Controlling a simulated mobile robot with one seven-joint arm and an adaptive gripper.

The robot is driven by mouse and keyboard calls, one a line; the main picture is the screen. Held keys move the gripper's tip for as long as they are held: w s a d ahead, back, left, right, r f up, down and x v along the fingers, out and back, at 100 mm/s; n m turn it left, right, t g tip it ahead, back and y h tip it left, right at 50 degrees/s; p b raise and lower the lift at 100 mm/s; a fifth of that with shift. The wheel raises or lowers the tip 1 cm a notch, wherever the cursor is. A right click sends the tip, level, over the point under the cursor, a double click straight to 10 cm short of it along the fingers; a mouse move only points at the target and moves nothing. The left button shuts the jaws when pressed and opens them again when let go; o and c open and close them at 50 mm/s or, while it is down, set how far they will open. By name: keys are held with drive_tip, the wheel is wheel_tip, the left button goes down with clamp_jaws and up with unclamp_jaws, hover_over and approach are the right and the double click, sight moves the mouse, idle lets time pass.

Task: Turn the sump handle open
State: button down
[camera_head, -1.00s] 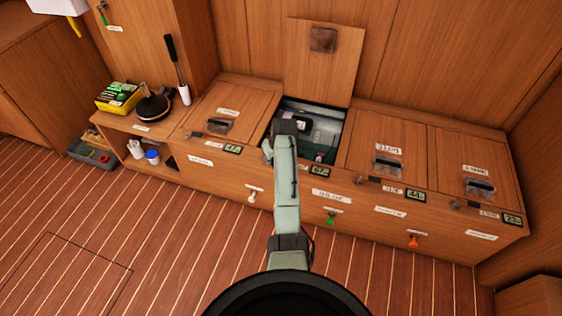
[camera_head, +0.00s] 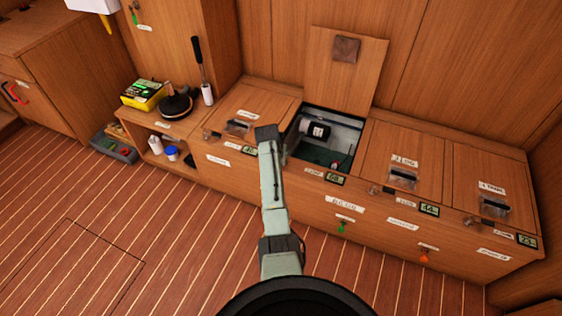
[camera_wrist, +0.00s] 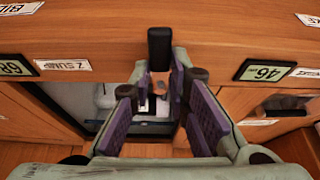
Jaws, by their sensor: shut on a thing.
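The sump locker is in the middle of the bench, marked by a sump label (camera_head: 314,171), which also shows in the wrist view (camera_wrist: 63,65). A dark upright handle (camera_wrist: 160,48) stands at the bench front beside this label. My gripper (camera_wrist: 160,76) is shut on this handle, with its purple-padded fingers on either side. In the head view my gripper (camera_head: 268,134) is at the left front corner of the open locker, and my arm hides the handle there.
The locker's lid (camera_head: 345,72) stands open against the back wall. A green knob (camera_head: 342,227) and an orange knob (camera_head: 425,257) project from the bench front. The floor (camera_head: 180,230) ahead is clear.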

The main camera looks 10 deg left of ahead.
drive_tip(key=shift+a+m, duration=0.2)
drive_tip(key=shift+m, duration=0.1)
drive_tip(key=c, duration=1.5)
unclamp_jaws()
drive_tip(key=shift+r, duration=0.1)
drive_tip(key=v, duration=1.2)
